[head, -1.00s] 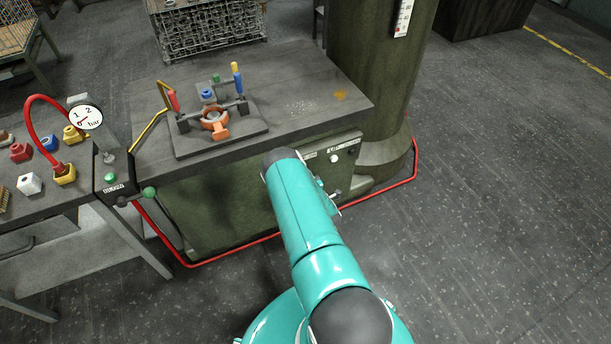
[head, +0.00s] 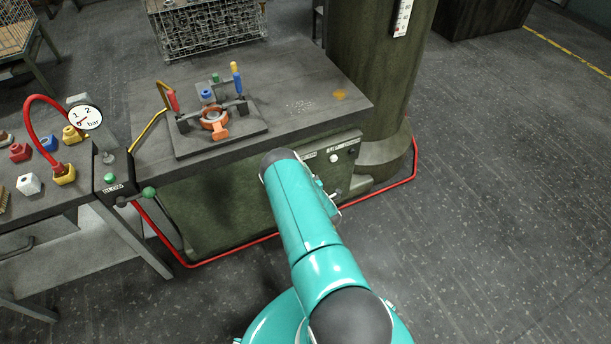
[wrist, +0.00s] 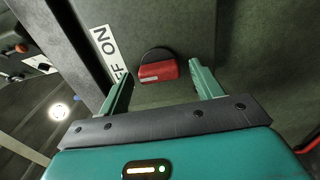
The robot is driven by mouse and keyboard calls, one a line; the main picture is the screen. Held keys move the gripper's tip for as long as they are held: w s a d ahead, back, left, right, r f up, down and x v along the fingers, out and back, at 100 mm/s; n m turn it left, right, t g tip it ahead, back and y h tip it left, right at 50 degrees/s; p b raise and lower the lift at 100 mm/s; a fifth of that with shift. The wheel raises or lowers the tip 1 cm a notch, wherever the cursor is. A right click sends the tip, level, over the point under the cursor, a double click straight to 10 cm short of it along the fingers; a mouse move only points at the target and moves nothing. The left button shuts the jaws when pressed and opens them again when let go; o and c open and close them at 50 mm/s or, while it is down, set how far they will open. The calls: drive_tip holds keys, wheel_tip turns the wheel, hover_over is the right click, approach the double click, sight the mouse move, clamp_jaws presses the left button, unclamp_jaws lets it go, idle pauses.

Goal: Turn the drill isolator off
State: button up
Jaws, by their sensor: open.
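The drill isolator is a red handle (wrist: 158,70) on a dark round base, set on the green panel in the wrist view. A white label (wrist: 108,50) beside it, partly cut by my finger, reads "ON" and what looks like "OFF". My gripper (wrist: 160,85) is open, its two teal fingers apart on either side of the handle, with the handle between and slightly beyond the tips. I see no contact. In the head view my arm hides the isolator and the gripper.
The green cabinet (head: 215,215) carries a dark worktop (head: 280,110) with a clamping fixture (head: 215,120). A thick green column (head: 375,90) stands at its right. A red pipe (head: 385,185) runs low along the floor. The floor at right is clear.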

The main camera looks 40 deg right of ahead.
drive_tip(key=v, duration=1.3)
drive_tip(key=shift+s+a, duration=0.15)
drive_tip(key=shift+s, duration=0.2)
